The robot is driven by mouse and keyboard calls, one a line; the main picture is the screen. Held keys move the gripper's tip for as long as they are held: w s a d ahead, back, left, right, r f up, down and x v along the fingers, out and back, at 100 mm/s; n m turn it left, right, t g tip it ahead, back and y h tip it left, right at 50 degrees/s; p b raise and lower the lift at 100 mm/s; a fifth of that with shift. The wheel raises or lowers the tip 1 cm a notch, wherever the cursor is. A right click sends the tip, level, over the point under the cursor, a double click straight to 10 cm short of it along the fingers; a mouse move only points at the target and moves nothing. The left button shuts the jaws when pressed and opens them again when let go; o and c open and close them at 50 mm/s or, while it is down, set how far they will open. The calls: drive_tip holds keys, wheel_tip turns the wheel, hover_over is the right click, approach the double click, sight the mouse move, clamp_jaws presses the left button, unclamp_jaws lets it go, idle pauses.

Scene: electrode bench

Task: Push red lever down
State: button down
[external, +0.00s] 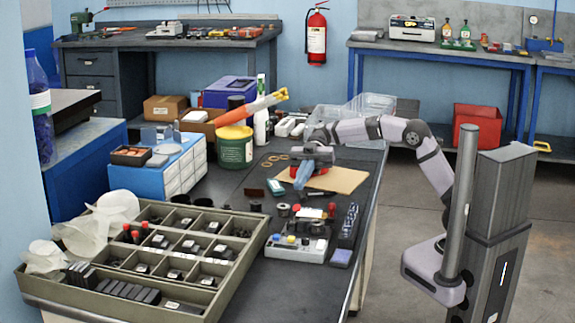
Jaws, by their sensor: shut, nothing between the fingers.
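A white and grey control box (296,247) with coloured buttons stands near the right edge of the dark bench. A small upright red part (331,210) at its back right looks like the red lever; its exact tilt is too small to tell. My gripper (302,184) points down over the bench, behind the box and up-left of the red part in the picture. It is shut and empty, apart from the red part. A red object shows partly behind my gripper, over a brown board (345,180).
A large sectioned tray (250,262) of small parts fills the front left. A blue and white drawer box (150,182), a green tub (234,150) and clear bins (350,110) stand farther back. Several small parts surround the control box.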

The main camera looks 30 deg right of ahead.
drive_tip(key=shift+w+d+f, duration=0.2)
drive_tip(key=shift+w+d, duration=0.35)
drive_tip(key=shift+d, duration=0.1)
drive_tip(key=shift+w+d+f, duration=0.25)
drive_tip(key=shift+w+d, duration=0.25)
drive_tip(key=shift+d, duration=0.1)
drive_tip(key=shift+w+d+f, duration=0.2)
drive_tip(key=shift+w+d, duration=0.35)
drive_tip(key=shift+d, duration=0.1)
